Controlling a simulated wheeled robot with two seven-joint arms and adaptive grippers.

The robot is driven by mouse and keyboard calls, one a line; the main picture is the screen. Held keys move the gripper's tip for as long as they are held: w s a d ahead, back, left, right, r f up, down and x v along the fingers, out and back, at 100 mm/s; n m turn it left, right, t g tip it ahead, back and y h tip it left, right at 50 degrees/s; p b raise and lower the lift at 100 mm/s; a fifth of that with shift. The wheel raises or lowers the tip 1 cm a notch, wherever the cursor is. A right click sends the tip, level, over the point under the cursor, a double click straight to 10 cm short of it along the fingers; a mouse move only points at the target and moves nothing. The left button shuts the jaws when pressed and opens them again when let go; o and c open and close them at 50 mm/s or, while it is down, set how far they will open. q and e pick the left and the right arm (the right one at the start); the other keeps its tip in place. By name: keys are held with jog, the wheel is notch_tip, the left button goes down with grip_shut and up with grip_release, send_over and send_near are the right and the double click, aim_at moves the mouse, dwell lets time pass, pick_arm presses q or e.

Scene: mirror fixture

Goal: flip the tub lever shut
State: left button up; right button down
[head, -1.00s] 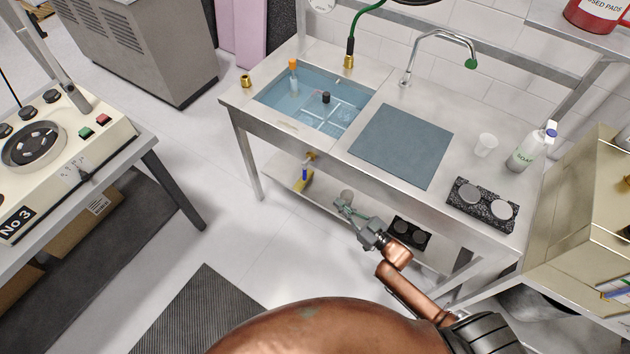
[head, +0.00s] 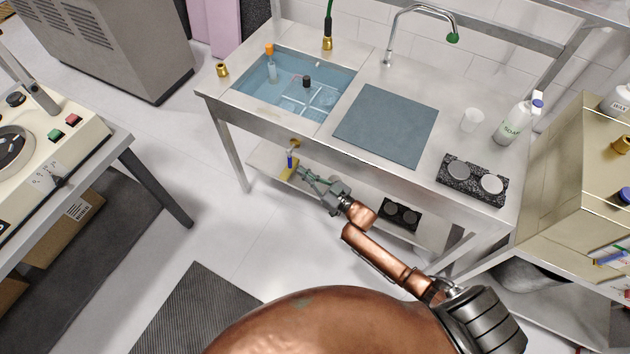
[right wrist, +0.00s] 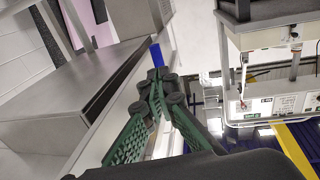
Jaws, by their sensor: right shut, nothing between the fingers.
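The tub (head: 262,96) is a sunken basin of bluish water at the left end of the steel bench in the head view. Below its front edge is a brass valve (head: 294,143) with a blue lever (head: 290,160) hanging down. The blue lever also shows in the right wrist view (right wrist: 156,54), just past the fingertips. My right gripper (head: 302,173) is shut and empty, its green fingers close to the lever's lower end. I cannot tell whether they touch. The fingers partly hide the lever in the right wrist view. My left gripper is not in view.
A yellow item (head: 288,173) lies on the lower shelf (head: 262,158) behind the fingertips. A black block with round discs (head: 401,214) is on that shelf to the right. The bench's front edge runs above my gripper. Open floor (head: 215,215) lies to the left.

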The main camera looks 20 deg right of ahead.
aim_at(290, 160)
jog(key=shift+x, duration=1.4)
jog(key=shift+f+b, duration=0.1)
jog(key=shift+b, duration=0.3)
